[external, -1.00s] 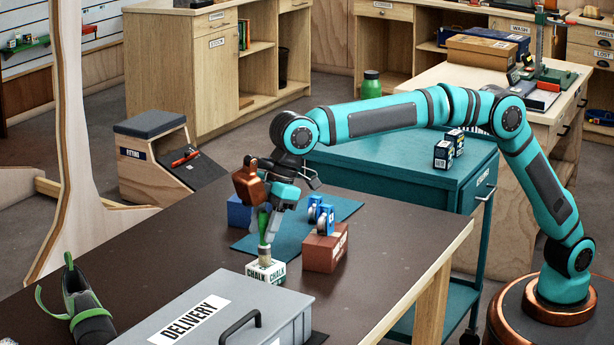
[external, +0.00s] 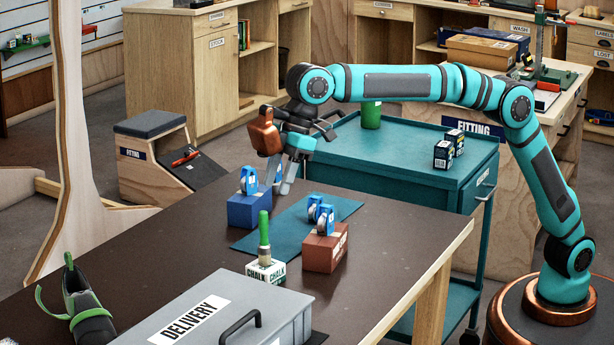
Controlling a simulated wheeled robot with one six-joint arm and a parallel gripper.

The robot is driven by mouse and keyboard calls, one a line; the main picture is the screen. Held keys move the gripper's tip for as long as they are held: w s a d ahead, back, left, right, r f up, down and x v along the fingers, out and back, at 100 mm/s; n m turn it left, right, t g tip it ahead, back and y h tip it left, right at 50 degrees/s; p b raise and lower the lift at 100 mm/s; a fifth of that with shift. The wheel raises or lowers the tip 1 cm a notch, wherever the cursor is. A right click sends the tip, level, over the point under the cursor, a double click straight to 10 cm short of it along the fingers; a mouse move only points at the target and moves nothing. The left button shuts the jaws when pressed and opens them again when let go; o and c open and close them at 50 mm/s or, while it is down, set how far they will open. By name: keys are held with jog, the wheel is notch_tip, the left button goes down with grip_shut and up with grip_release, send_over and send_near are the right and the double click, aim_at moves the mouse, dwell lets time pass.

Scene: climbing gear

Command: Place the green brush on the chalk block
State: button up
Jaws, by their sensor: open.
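The green brush (external: 264,232) stands upright, handle up, on top of the white chalk block (external: 266,272) with CHALK lettering. The block sits on the dark table behind the grey delivery case. My gripper (external: 279,180) is open and empty, raised above the far part of the table, up and to the right of the brush and apart from it.
A blue block (external: 248,212) with a blue-and-silver device on it stands beside a teal mat (external: 300,222). A red-brown block (external: 325,250) with similar blue devices is right of the chalk block. The grey delivery case (external: 225,315) and a shoe (external: 85,308) are in front.

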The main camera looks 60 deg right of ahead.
jog(key=shift+v, duration=0.75)
jog(key=w+d+r+m+t+y, duration=0.15)
jog(key=d+r, duration=0.25)
jog(key=d, duration=0.7)
jog(key=w+d+r+m+t, duration=0.2)
jog(key=d+r, duration=0.3)
jog(key=d, duration=0.7)
jog(key=w+d+r+m+t, duration=0.15)
jog(key=d+r, duration=0.25)
jog(key=d, duration=0.7)
jog(key=s+d+r+m+t, duration=0.1)
jog(key=s+d+t, duration=0.15)
jog(key=d, duration=0.75)
jog(key=s+d+r+m+t, duration=0.1)
jog(key=s+d+m+t, duration=0.15)
jog(key=d, duration=0.75)
jog(key=s+d+f+m+t+h, duration=0.2)
jog(key=s+d+f, duration=0.2)
jog(key=s+d, duration=0.7)
jog(key=s+d+f+m+t+h, duration=0.3)
jog(key=s+d+f, duration=0.1)
jog(key=s+d, duration=0.7)
jog(key=shift+s+d+f+t, duration=0.3)
jog(key=shift+s+d, duration=0.05)
jog(key=shift+d, duration=0.05)
jog(key=shift+h, duration=0.25)
